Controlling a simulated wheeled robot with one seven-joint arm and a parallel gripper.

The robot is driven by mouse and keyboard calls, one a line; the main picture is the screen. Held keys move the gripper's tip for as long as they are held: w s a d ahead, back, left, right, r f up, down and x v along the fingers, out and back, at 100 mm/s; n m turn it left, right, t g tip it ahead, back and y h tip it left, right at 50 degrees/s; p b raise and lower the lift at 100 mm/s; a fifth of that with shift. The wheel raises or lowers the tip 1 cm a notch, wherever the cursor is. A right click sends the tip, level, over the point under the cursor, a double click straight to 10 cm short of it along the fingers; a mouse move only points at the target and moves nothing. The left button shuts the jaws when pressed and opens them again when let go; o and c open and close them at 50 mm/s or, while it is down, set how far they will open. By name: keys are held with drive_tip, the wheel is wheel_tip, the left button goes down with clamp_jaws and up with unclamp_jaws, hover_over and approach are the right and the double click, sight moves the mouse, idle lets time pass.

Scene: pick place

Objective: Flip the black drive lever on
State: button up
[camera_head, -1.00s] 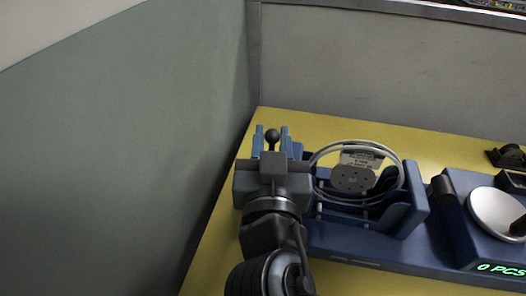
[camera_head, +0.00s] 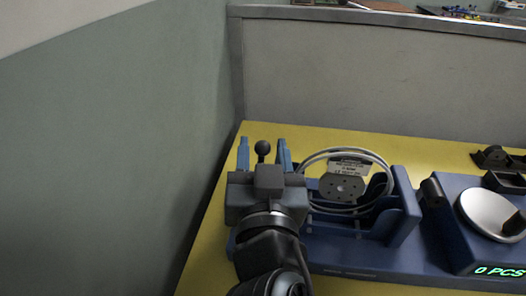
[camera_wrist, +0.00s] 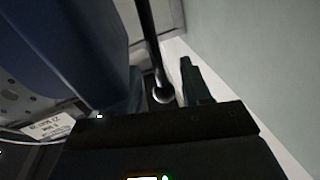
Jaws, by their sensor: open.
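The black drive lever (camera_head: 262,148) shows as a round knob on a short stem at the left end of the blue machine. In the wrist view its dark rod ends in a ball (camera_wrist: 163,93). My gripper (camera_head: 263,150) is open, its two blue fingers standing on either side of the knob with a gap on each side. In the wrist view one finger (camera_wrist: 194,80) is to the right of the ball. The lever's base is hidden behind my gripper.
The blue machine (camera_head: 360,258) carries a grey cable coil (camera_head: 388,180) with a label, right of my gripper. Farther right are a round metal pan (camera_head: 478,212) and a display reading 0 PCS (camera_head: 497,271). A grey-green wall is close on the left. Yellow table (camera_head: 330,136) is clear behind.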

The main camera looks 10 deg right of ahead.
drive_tip(key=s+a+b, duration=0.1)
drive_tip(key=s, duration=0.6)
drive_tip(key=shift+s+f, duration=0.2)
drive_tip(key=shift+s, duration=0.2)
drive_tip(key=shift+a, duration=0.1)
